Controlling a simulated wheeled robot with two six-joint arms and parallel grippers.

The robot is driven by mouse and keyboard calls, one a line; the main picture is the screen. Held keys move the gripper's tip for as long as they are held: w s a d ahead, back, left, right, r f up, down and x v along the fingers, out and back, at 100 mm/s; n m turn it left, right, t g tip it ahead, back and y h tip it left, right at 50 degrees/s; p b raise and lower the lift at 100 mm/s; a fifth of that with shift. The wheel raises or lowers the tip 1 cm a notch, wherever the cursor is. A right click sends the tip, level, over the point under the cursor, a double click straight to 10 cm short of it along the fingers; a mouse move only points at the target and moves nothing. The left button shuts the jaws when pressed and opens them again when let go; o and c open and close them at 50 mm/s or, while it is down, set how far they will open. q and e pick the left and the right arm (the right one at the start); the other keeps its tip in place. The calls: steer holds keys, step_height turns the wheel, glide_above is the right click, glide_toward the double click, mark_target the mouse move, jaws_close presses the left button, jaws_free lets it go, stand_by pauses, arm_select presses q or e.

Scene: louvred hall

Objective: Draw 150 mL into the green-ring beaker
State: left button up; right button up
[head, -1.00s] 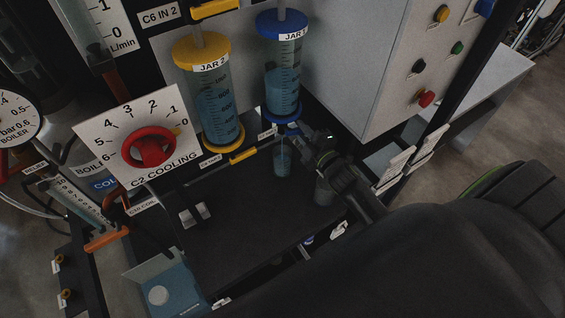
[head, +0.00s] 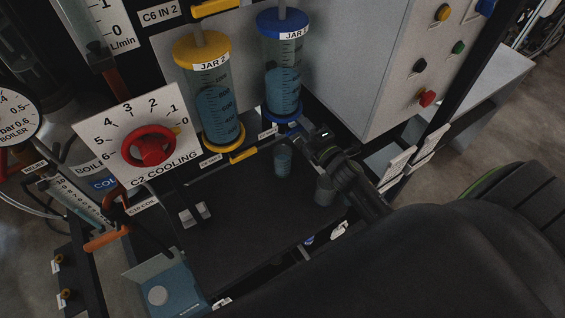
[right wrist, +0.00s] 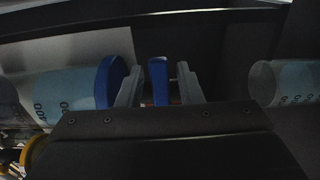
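A beaker (head: 283,161) with bluish liquid stands below the blue-capped jar (head: 282,85); I cannot make out a ring colour on it. It probably shows in the right wrist view as a clear vessel with blue liquid (right wrist: 290,82). The jar holds blue liquid to roughly mid-height. My right gripper (head: 318,143) is beside the jar's foot. In the right wrist view its two fingers (right wrist: 158,88) are apart, with a blue tap handle (right wrist: 158,78) between them and gaps on both sides. My left gripper is not in view.
A second, greyish beaker (head: 325,190) stands on the dark shelf (head: 245,225), near my right wrist. A yellow-capped jar (head: 210,100) and the red cooling knob (head: 150,147) are to the left. A grey cabinet (head: 365,60) with buttons rises at the right. The shelf's middle is clear.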

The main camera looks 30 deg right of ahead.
steer(key=shift+o, duration=0.6)
steer(key=s+b, duration=0.1)
steer(key=s, duration=0.6)
steer(key=shift+d+b, duration=0.3)
